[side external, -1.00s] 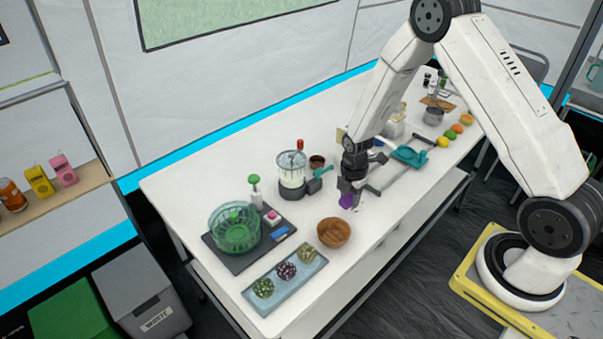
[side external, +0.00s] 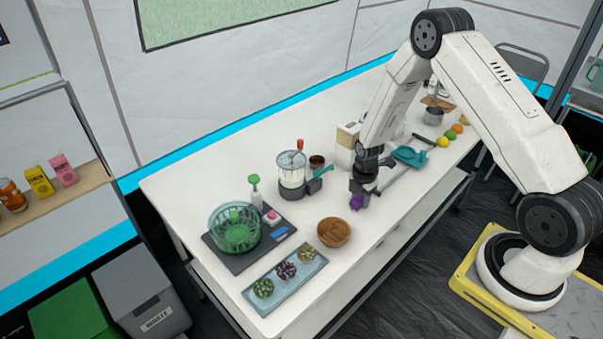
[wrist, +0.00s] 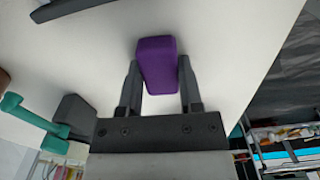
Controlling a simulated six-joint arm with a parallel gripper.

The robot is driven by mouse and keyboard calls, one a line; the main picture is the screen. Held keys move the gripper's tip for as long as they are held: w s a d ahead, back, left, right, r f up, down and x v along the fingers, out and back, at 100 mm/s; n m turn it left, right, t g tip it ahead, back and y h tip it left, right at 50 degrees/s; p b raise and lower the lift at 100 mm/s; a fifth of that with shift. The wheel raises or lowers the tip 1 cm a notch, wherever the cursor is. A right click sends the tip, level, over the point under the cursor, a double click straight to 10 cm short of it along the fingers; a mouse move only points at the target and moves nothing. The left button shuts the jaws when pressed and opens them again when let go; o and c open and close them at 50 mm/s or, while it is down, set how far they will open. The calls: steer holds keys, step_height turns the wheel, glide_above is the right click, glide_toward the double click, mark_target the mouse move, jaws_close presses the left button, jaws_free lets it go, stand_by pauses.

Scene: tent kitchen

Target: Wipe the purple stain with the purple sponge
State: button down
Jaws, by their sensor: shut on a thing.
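The purple sponge (side external: 356,203) is a small block between the fingers of my gripper (side external: 360,188), low over the white table near its front edge. In the wrist view the sponge (wrist: 157,62) is clasped by both fingers of my gripper (wrist: 158,80). The side view does not settle whether the sponge touches the tabletop. I see no purple stain on the visible tabletop in either view; the sponge and gripper may hide it.
A wooden bowl (side external: 334,232) and a blender-like jar (side external: 292,172) stand left of my gripper. A teal pan (side external: 409,156) lies to the right, with fruit beyond. A blue-grey tray (side external: 285,279) sits at the front left. Bare table lies between bowl and sponge.

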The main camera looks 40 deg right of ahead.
mark_target(348, 213)
steer(key=shift+d, duration=0.85)
steer(key=shift+a, duration=3.4)
steer(key=shift+a+r, duration=0.2)
step_height(348, 213, up, 8)
steer(key=shift+s, duration=0.1)
